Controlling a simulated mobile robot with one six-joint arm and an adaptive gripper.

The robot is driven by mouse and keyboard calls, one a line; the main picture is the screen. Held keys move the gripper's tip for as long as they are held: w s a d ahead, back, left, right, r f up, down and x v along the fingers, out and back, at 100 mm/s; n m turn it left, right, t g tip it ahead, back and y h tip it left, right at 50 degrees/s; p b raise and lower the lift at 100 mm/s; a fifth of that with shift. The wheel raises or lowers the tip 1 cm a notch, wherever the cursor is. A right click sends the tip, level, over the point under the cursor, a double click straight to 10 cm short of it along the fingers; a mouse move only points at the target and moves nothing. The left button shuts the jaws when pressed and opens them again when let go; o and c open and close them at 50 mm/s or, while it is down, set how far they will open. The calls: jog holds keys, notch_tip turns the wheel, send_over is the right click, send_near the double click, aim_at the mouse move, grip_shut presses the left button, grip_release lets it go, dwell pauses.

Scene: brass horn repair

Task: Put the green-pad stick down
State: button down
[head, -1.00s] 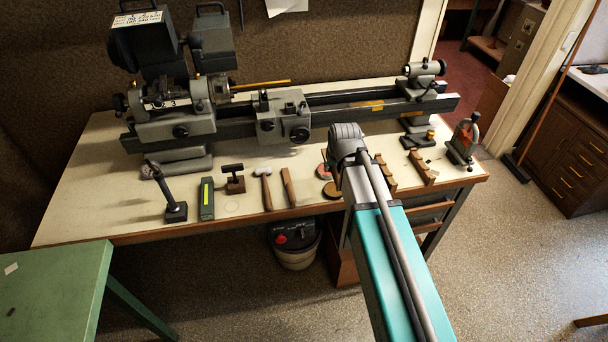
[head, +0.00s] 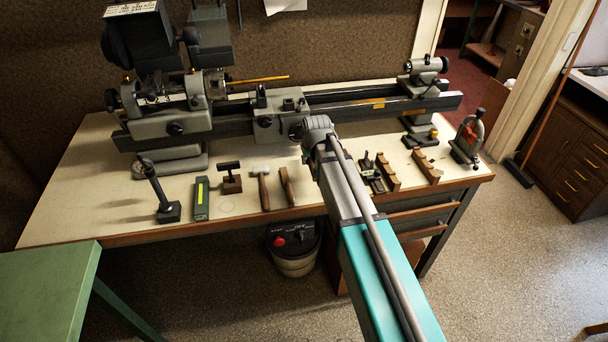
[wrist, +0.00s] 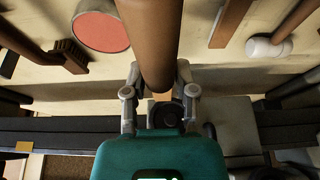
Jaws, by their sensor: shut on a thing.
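In the wrist view my gripper (wrist: 159,82) has its two fingers on either side of a thick brown wooden stick (wrist: 153,35) and is shut on it. The stick runs from the fingers out past the top edge of the picture. No green pad shows on it, as its far end is out of view. In the head view my arm's end hangs over the middle of the bench (head: 90,205), and the fingers and the stick are hidden behind it. A round red-faced pad (wrist: 101,30) lies beside the stick in the wrist view, apart from it.
A lathe (head: 275,125) spans the back of the bench. A white-headed mallet (head: 262,186), a wooden tool (head: 287,187) and a green block (head: 201,200) lie left of my arm. Wooden racks (head: 425,165) stand to its right. A bare strip runs along the bench's front edge.

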aim_at(304, 173)
jog(key=shift+w+a+f+b, duration=0.35)
jog(key=shift+w+f+b, duration=0.15)
jog(key=shift+f, duration=0.15)
jog(key=shift+w+a+f+b, duration=0.35)
jog(key=shift+f+b, duration=0.1)
jog(key=shift+f, duration=0.2)
jog(key=shift+f, duration=0.1)
jog(key=shift+w+a+f+b, duration=0.35)
jog(key=shift+f+b, duration=0.2)
jog(key=shift+b, duration=0.1)
jog(key=shift+d+f+b, duration=0.1)
jog(key=shift+f+b, duration=1.25)
jog(key=shift+f, duration=0.05)
jog(key=shift+f, duration=0.1)
jog(key=shift+c, duration=2)
grip_release()
jog(key=shift+s, duration=0.1)
jog(key=p+v, duration=1.1)
jog(key=v, duration=0.1)
